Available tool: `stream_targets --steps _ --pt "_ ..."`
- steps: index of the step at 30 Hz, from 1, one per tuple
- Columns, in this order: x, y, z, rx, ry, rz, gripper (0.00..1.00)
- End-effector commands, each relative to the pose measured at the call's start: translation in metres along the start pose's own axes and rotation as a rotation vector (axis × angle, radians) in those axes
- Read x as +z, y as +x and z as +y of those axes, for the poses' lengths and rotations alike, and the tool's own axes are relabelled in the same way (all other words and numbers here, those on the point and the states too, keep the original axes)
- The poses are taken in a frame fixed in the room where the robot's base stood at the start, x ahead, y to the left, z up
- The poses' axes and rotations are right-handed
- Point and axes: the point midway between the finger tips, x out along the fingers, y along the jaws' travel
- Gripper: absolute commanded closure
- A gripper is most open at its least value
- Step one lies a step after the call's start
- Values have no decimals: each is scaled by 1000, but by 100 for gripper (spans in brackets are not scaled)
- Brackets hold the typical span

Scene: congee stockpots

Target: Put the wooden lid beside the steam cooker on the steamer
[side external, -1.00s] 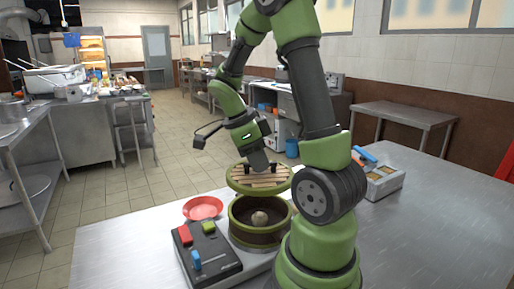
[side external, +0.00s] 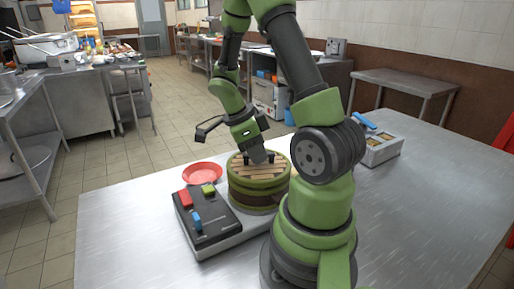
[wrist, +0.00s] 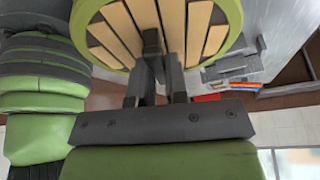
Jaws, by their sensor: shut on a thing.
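The round wooden lid (side external: 244,169), with pale slats and a green rim, sits level on top of the steamer (side external: 250,198), a round green-and-brown basket. The lid covers the steamer's opening, so its inside is hidden. My gripper (side external: 262,158) points down at the lid's middle and is shut on its dark handle. In the wrist view, my gripper (wrist: 162,60) has its fingers against the centre of the slatted lid (wrist: 120,30). Part of the steamer's right side is hidden by my arm.
The steamer stands on the cooker base, with a black control panel (side external: 206,222) bearing red, green and blue pieces. A red plate (side external: 202,173) lies behind the panel. A metal box (side external: 380,150) with a blue item stands at the right. The table's front left is clear.

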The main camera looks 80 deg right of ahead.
Motion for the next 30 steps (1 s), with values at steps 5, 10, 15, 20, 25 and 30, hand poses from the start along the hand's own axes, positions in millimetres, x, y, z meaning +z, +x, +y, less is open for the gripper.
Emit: stream_targets --steps 5,10,15,20,25,30 --pt "0 0 0 0 0 0 100" --pt "1 2 0 0 0 1 100" --pt "2 5 0 0 1 2 100" --pt "3 8 0 0 0 2 100" --pt "4 11 0 -1 0 2 81" --pt "4 10 0 -1 1 1 56"
